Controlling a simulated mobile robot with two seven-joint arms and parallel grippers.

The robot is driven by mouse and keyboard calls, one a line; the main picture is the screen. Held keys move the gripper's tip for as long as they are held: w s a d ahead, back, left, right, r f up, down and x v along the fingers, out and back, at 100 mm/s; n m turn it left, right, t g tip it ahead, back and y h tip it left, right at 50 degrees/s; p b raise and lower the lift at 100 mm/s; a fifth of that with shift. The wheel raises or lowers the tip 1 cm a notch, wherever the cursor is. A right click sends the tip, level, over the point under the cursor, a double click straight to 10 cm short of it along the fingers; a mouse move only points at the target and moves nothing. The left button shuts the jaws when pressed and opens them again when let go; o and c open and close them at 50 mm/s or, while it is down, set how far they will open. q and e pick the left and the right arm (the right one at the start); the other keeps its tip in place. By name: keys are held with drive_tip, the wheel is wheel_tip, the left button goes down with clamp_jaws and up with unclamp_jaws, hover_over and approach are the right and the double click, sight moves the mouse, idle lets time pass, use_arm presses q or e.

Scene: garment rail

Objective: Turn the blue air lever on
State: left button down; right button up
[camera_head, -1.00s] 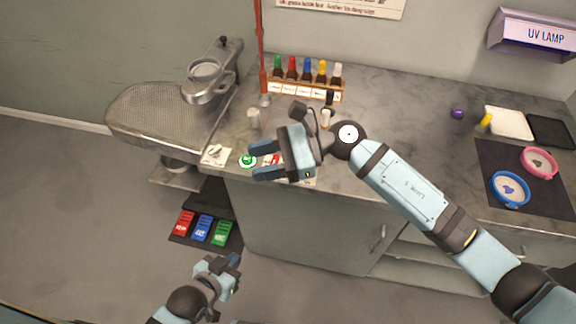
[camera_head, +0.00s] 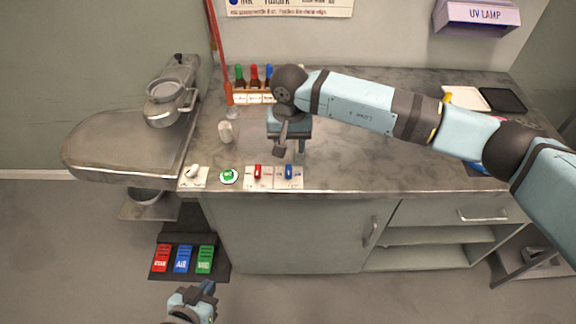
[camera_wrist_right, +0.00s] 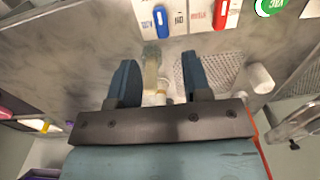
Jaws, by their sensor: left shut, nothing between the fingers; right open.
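The blue lever (camera_head: 289,171) stands on a white labelled plate at the front edge of the counter, right of the red lever (camera_head: 257,172). In the right wrist view the blue lever (camera_wrist_right: 160,17) is at the top, beyond the fingertips. My right gripper (camera_head: 288,148) is open above the counter, just behind the blue lever and apart from it. In the right wrist view its two fingers (camera_wrist_right: 161,78) are spread, with a pale yellowish upright object seen between them. My left gripper (camera_head: 207,290) is shut and empty, low in front of the counter.
A green round button (camera_head: 228,176) and a white switch (camera_head: 193,172) are left of the levers. Red, blue and green pedals (camera_head: 183,259) lie on the floor. A pressing machine (camera_head: 170,105) stands at left. A bottle rack (camera_head: 250,97) is partly hidden by my right arm.

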sight(289, 169)
wheel_tip(289, 169, down, 9)
drive_tip(key=shift+r+p, duration=0.15)
drive_tip(key=shift+p, duration=0.2)
clamp_jaws()
